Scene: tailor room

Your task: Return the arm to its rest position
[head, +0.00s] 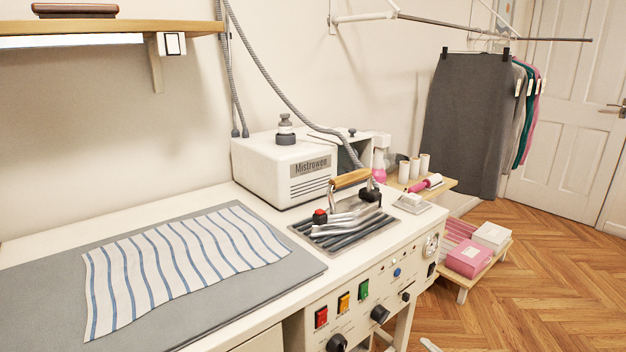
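Neither of my grippers can be made out in the head view. A small pale piece shows at the bottom edge, right of the table leg, but too little of it is visible to tell what it is. A steam iron (352,207) with a wooden handle sits on a dark ribbed rest (330,243) at the right part of the white worktable (215,194). A blue-and-white striped cloth (180,262) lies spread on the grey ironing pad (290,275).
A white steam unit (275,172) stands at the table's back, with a grey hose rising above it. A wooden shelf (110,27) overhangs the left. Clothes hang on a rail (490,33). Pink and white boxes (468,258) rest on a low stand. Open wooden floor lies right.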

